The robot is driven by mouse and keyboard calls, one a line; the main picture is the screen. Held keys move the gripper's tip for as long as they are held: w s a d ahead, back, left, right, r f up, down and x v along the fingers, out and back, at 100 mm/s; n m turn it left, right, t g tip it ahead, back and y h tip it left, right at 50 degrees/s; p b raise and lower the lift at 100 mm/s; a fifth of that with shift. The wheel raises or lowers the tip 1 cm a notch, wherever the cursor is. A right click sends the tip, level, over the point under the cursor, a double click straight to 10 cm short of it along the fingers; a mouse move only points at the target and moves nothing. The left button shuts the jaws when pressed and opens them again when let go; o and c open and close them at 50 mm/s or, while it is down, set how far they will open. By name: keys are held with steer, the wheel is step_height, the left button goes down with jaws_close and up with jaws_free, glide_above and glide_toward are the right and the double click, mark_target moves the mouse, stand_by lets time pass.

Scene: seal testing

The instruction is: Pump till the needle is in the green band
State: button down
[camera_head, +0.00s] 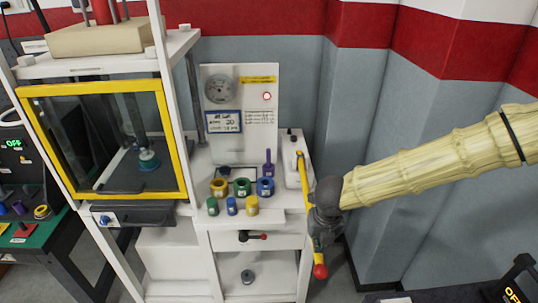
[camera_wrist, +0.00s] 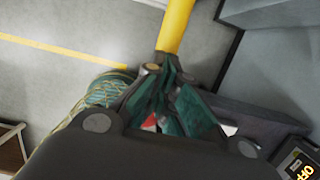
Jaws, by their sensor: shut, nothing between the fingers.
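The round grey gauge (camera_head: 221,90) is on a white upright panel; its needle and green band are too small to read. The pump lever (camera_head: 304,183) is a yellow bar hanging down the right side of the bench, with a red knob (camera_head: 320,271) at its lower end. My gripper (camera_head: 320,232) is at the lower part of the lever, just above the knob, and hides part of the bar. In the wrist view the lever (camera_wrist: 177,25) runs up past the shut fingers (camera_wrist: 168,72). Red shows between the finger links. Whether the fingers touch the bar cannot be told.
A white pump housing (camera_head: 292,160) is at the bench's right edge. Several coloured rings and small cylinders stand on the bench (camera_head: 225,172). A yellow-framed chamber (camera_head: 110,88) is at left. Grey wall is behind, with bare floor beside the bench.

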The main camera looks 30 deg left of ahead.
steer(key=shift+f+b, duration=0.35)
steer(key=shift+f, duration=0.65)
steer(key=shift+s+r, duration=0.1)
step_height(320, 180, up, 13)
steer(key=p, duration=0.7)
steer(key=shift+w, duration=0.25)
steer(key=shift+a, duration=0.1)
